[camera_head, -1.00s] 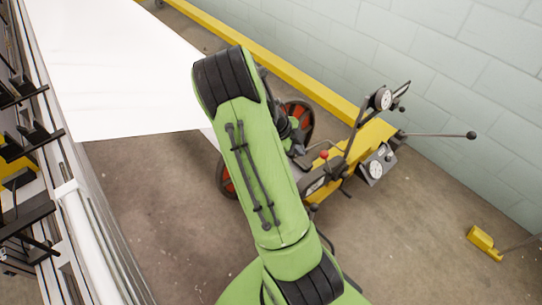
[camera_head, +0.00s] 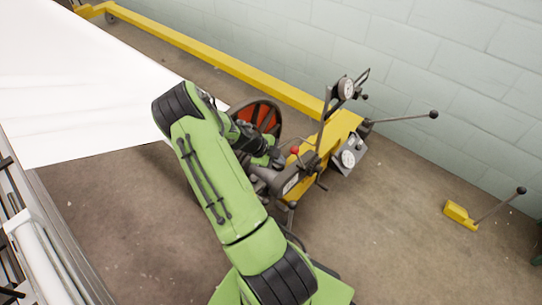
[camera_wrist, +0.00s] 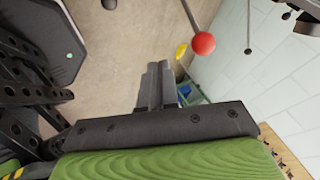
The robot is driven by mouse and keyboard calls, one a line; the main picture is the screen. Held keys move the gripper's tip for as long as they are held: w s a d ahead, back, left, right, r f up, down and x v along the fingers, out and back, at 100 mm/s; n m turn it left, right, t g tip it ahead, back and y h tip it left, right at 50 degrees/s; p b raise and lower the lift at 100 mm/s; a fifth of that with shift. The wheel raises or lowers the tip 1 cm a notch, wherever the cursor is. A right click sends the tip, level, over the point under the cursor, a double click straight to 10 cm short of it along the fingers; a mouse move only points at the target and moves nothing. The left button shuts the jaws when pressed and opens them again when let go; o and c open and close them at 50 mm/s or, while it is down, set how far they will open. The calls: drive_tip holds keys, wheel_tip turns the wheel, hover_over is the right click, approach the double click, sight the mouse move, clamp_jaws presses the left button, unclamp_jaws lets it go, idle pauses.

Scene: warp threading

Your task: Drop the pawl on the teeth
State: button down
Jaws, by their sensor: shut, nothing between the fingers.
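A red ball knob on a thin grey lever (camera_head: 295,150) stands on the yellow machine (camera_head: 337,132). The knob (camera_wrist: 203,43) also shows large in the wrist view, right of and beyond my fingertips, not held. I cannot make out which part is the pawl, and no teeth are clear. A red and dark spoked wheel (camera_head: 265,114) is partly hidden behind my arm. My gripper (camera_head: 276,156) is by the machine, left of the red knob; its tips are hard to see there. In the wrist view my gripper (camera_wrist: 157,72) is shut and empty.
Gauges (camera_head: 346,88) and a long black-knobbed lever (camera_head: 405,118) stick out at the machine's right. A yellow pedal with a rod (camera_head: 460,214) is on the floor at right. White cloth (camera_head: 75,95) spreads at left. A block wall (camera_head: 440,60) stands behind.

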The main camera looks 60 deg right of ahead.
drive_tip(key=d, duration=0.1)
drive_tip(key=d+f, duration=0.1)
drive_tip(key=d, duration=0.3)
drive_tip(key=shift+s+f+b, duration=0.25)
drive_tip(key=shift+s+b, duration=0.05)
